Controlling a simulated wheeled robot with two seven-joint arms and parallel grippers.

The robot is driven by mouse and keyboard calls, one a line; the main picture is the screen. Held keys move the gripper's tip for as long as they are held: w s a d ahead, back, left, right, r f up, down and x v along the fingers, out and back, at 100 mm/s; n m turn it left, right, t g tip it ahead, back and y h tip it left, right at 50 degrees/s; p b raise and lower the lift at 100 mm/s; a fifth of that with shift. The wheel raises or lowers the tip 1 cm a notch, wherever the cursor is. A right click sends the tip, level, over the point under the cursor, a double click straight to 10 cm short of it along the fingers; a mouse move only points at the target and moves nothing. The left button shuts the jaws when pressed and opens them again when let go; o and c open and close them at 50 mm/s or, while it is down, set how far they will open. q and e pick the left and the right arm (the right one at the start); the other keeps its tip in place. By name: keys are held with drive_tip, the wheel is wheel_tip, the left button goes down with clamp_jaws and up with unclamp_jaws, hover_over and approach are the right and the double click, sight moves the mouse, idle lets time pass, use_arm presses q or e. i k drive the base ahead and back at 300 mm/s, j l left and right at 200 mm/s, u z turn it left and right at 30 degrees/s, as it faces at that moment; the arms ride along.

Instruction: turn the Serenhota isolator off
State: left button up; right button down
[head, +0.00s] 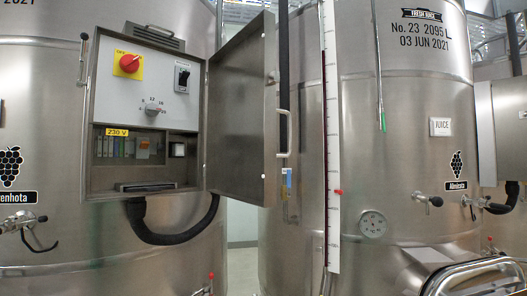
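A red rotary isolator knob (129,63) on a yellow plate sits at the upper left of the panel inside an open steel control box (98,180). The box is mounted on the left vat (60,100), whose label (18,197) is cut by the picture edge and reads "enhota". The knob's exact position is too small to read. The box door (240,120) stands open to the right, with a handle (284,133) on its edge. Neither of my grippers is in view.
A black hose (170,238) loops under the box.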

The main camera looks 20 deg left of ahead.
sight(130, 64)
drive_tip(key=i+u, duration=0.1)
drive_tip(key=u, duration=0.35)
drive_tip(key=l+u, duration=0.1)
drive_tip(key=u, duration=0.35)
drive_tip(key=i+l+u, duration=0.1)
drive_tip(key=u, duration=0.35)
drive_tip(key=l+u, duration=0.15)
drive_tip(key=u, duration=0.3)
drive_tip(key=i+l+u, duration=0.15)
drive_tip(key=l+u, duration=0.25)
drive_tip(key=l, duration=0.65)
drive_tip(key=l+u, duration=0.35)
drive_tip(key=l, duration=0.75)
